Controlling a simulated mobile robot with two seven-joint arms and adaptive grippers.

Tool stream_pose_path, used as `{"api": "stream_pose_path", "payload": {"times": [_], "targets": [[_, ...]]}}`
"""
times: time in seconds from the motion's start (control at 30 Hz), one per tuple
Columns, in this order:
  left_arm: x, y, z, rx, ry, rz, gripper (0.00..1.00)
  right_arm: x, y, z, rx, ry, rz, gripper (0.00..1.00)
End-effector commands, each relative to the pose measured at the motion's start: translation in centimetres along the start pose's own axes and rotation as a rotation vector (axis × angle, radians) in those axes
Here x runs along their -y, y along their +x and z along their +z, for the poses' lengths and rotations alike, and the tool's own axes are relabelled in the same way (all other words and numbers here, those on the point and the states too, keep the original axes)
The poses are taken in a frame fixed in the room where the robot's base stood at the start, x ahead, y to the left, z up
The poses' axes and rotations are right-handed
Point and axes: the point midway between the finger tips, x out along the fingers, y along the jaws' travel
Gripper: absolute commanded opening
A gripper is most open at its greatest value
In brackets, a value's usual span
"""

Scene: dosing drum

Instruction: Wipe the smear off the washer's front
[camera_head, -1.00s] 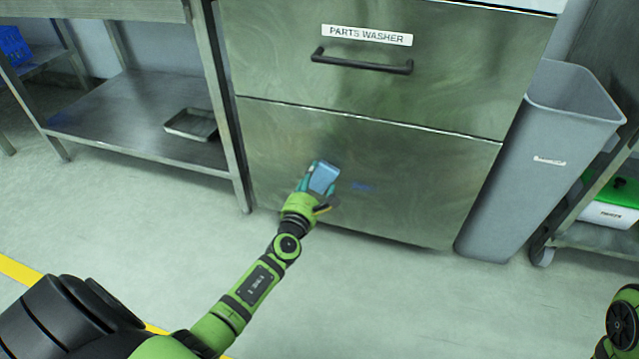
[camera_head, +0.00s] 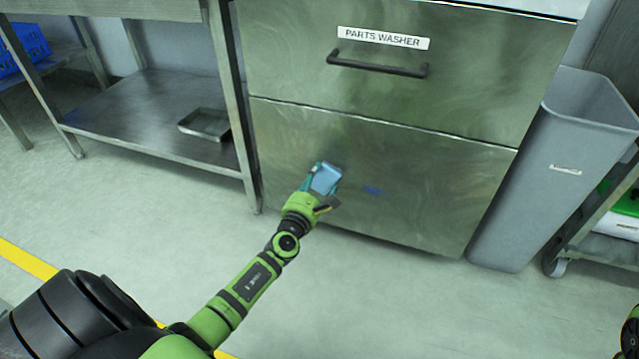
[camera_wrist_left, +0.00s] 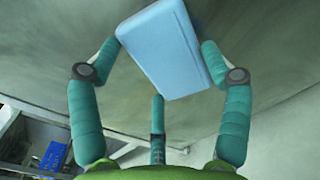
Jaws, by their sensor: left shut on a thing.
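The parts washer (camera_head: 300,135) is a brushed-metal front with an upper and a lower panel. A small blue smear (camera_head: 373,190) lies on its lower panel. My left gripper (camera_head: 324,178) is just left of the smear, in front of the lower panel. Its teal fingers are shut on a light blue sponge (camera_head: 327,174), which also shows in the left wrist view (camera_wrist_left: 165,48), close to the metal front. I cannot tell whether the sponge touches the panel. The smear cannot be made out in the wrist view. My right gripper is out of view.
A dark bar handle (camera_head: 378,66) sticks out from the upper panel. A grey bin (camera_head: 540,180) stands close on the washer's right. A metal shelf table (camera_head: 150,125) with a shallow tray (camera_head: 205,124) stands at its left. The floor in front is clear.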

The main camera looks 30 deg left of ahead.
Motion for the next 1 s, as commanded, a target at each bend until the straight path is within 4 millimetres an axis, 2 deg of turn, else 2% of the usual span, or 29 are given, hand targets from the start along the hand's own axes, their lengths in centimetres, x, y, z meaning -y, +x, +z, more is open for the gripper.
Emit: {"api": "stream_pose_path", "payload": {"times": [0.03,0.17,0.8,1.0], "targets": [[-0.6,0.2,0.1,0.002,0.001,0.014,0.44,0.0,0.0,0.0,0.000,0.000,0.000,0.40],[-0.7,-0.1,0.2,0.003,0.001,0.016,0.44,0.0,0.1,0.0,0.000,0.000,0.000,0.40],[-0.3,-6.5,0.1,0.001,0.002,0.007,0.44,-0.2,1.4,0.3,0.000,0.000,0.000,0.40],[-0.3,-7.8,0.1,0.002,0.001,0.008,0.44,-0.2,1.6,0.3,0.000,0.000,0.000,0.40]]}}
